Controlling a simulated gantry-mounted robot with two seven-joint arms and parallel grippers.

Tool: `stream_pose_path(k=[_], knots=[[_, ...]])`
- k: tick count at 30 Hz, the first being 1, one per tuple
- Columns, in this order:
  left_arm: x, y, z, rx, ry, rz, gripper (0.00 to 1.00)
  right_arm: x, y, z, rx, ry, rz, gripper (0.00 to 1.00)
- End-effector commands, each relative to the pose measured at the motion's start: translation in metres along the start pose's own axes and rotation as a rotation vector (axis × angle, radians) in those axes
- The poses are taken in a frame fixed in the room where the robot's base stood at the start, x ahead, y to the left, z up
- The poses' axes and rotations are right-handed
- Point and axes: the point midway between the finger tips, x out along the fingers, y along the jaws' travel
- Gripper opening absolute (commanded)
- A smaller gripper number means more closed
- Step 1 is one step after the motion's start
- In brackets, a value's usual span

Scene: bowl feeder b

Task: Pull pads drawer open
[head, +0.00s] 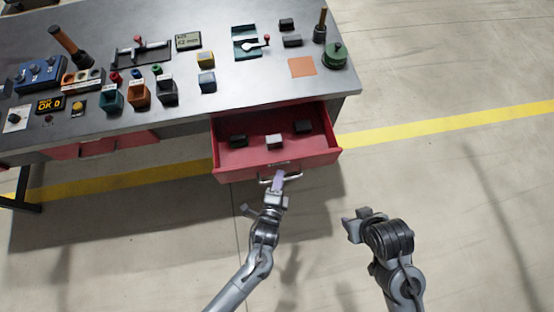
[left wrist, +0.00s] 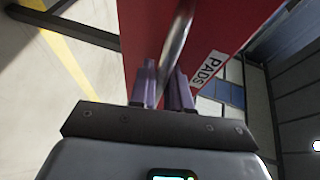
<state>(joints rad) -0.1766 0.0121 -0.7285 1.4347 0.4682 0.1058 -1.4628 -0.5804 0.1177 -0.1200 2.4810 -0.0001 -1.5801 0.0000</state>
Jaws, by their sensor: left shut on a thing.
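The red pads drawer (head: 231,173) stands pulled out from under the bench in the head view, with its inside showing. Two dark blocks and one light grey block (head: 274,141) lie in it. My left gripper (head: 278,180) is at the drawer's front, shut on its metal handle (head: 265,181). In the left wrist view, the purple fingers of the left gripper (left wrist: 164,88) close around the handle bar (left wrist: 178,40), beside the white PADS label (left wrist: 208,68) on the red front. My right gripper (head: 352,225) is apart from the drawer, over the floor; its jaw opening is unclear.
The grey bench top (head: 230,101) above the drawer carries coloured bins, blocks, a hammer-like tool, a green round part (head: 335,56) and an orange square pad (head: 302,67). Another red drawer front (head: 105,143) is at the left. Open floor with a yellow line (head: 440,123) lies right.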

Motion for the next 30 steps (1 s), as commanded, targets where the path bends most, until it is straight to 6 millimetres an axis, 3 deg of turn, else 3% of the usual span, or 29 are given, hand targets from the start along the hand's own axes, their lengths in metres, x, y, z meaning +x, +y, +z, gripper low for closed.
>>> stream_pose_path(k=[14, 15, 16, 25, 30], knots=[[-0.005, 0.0, -0.003, -0.001, 0.002, -0.002, 0.0, -0.003, 0.0, -0.001, 0.002, -0.001, -0.002, 0.43], [-0.005, 0.001, -0.003, -0.001, 0.002, -0.002, 0.22, -0.003, 0.0, -0.001, 0.002, -0.001, -0.002, 0.43], [-0.005, 0.001, -0.003, -0.001, 0.002, -0.002, 0.23, -0.003, 0.0, -0.001, 0.002, -0.001, -0.001, 0.43], [-0.006, 0.001, -0.003, 0.0, 0.001, -0.001, 0.23, -0.003, 0.002, -0.001, -0.006, -0.002, 0.005, 0.43], [-0.019, 0.001, -0.002, 0.0, 0.001, 0.001, 0.23, -0.007, 0.002, -0.002, -0.007, -0.002, 0.006, 0.43]])
